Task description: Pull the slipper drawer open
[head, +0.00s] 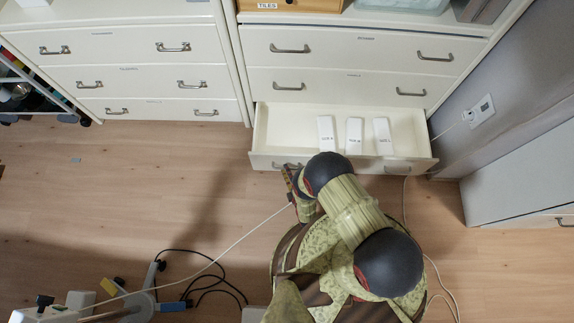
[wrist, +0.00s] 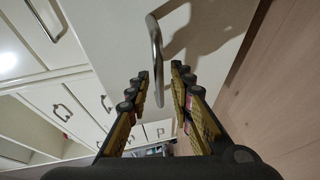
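The bottom drawer (head: 265,130) of the right-hand white cabinet stands pulled out, with three white labelled boxes (head: 354,133) lying inside. I cannot read a slipper label on it. My gripper (head: 291,176) is at the left end of this drawer's front, by its left handle (head: 284,165), partly hidden by my arm. In the wrist view my gripper (wrist: 160,73) has its fingers apart. The metal handle (wrist: 156,45) reaches between the fingertips, with gaps visible on its sides; I cannot tell whether either finger touches it.
Closed drawers (head: 345,46) with metal handles are above. Another white cabinet (head: 140,80) stands to the left. A wall with a socket (head: 481,109) and a grey cabinet (head: 522,175) are on the right.

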